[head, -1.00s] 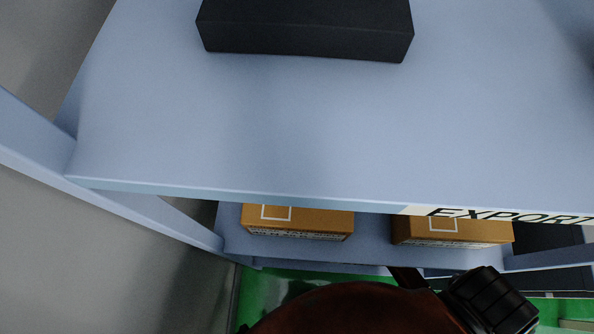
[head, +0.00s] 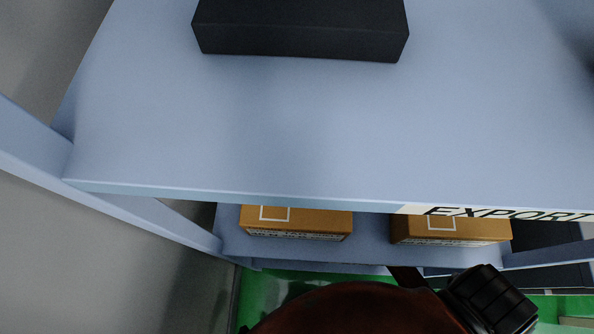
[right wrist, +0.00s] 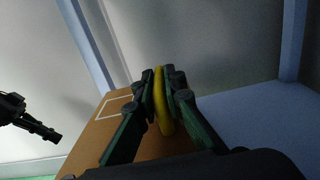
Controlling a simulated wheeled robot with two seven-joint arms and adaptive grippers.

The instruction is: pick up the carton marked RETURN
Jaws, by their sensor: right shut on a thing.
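Two brown cartons stand on the lower shelf in the head view: a left carton (head: 297,222) and a right carton (head: 450,230). Each has a white square outline and small print I cannot read; I see no RETURN mark. In the right wrist view, my right gripper (right wrist: 163,82) is shut on a narrow yellow thing (right wrist: 162,105), over a brown carton (right wrist: 103,128) with a white outline. I cannot tell whether the yellow thing is part of that carton. My left gripper (right wrist: 38,128) shows dark at the left of the right wrist view; its jaw opening is unclear.
The pale blue upper shelf (head: 270,130) carries a black box (head: 303,38) and an EXPORT label (head: 500,214) on its front edge. It overhangs the cartons. A blue post (head: 110,200) slants at the left. Green floor (head: 270,290) shows below.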

